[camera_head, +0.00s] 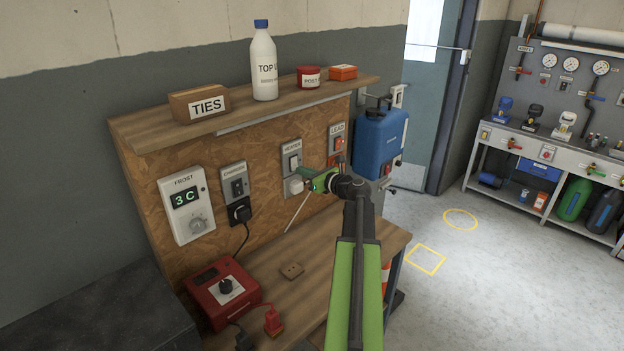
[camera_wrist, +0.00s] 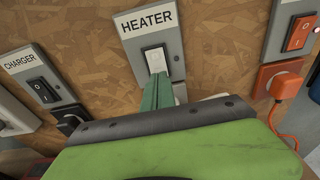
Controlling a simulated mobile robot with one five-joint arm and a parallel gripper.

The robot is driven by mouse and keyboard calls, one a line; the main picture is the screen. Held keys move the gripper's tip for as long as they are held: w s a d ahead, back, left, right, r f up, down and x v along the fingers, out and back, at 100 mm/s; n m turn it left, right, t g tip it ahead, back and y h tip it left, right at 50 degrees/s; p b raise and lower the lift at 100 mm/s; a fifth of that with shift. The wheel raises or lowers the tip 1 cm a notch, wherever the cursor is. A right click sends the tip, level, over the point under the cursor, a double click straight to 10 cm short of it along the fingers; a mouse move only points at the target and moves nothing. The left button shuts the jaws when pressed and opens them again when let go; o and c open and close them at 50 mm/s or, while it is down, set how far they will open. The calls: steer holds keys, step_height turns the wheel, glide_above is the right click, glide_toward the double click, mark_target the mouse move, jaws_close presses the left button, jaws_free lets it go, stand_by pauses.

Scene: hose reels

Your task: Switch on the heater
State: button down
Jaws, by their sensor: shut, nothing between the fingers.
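The heater switch (camera_head: 293,161) is a white rocker on a grey plate labelled HEATER, on the chipboard panel. In the wrist view the rocker (camera_wrist: 156,59) shows its upper part. My gripper (camera_head: 301,170) is shut and empty in front of the plate's lower part. In the wrist view its green fingertips (camera_wrist: 157,76) overlap the rocker's lower edge. I cannot tell whether they touch it. The fingers hide part of the white plug (camera_head: 294,186) below the switch.
A shelf (camera_head: 300,100) with a bottle overhangs the panel. A red box (camera_head: 222,290) stands on the bench, and a blue tank (camera_head: 380,143) is at right.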

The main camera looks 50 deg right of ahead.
steer(key=shift+w, duration=0.6)
steer(key=s+a+f+b, duration=0.1)
steer(key=s+f+b, duration=0.1)
steer(key=s, duration=1.1)
steer(key=shift+s, duration=0.4)
